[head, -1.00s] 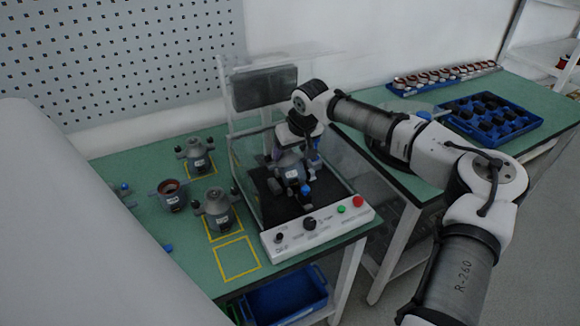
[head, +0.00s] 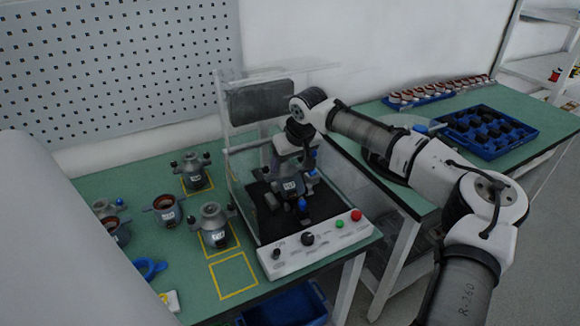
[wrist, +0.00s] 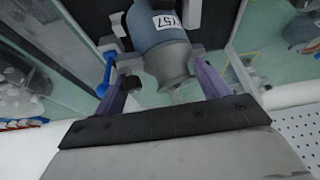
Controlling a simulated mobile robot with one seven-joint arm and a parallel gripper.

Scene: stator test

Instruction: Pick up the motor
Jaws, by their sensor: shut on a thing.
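The motor (head: 290,187) is a grey body with a white label and a blue-tipped part. It is inside the clear-walled test station (head: 315,240), over the black bed. My gripper (head: 293,165) reaches down into the station from above and is shut on the motor. In the wrist view the motor (wrist: 160,35) shows its label "57" and its narrow neck between the purple fingers of my gripper (wrist: 165,82). A blue handle (wrist: 107,72) shows beside it. Whether the motor touches the bed is hard to tell.
Similar grey motors (head: 213,225) stand on the green bench to the left, near yellow marked squares. The front square (head: 233,276) is empty. Clear station walls stand close around my gripper. A second bench at right holds a blue tray (head: 488,132).

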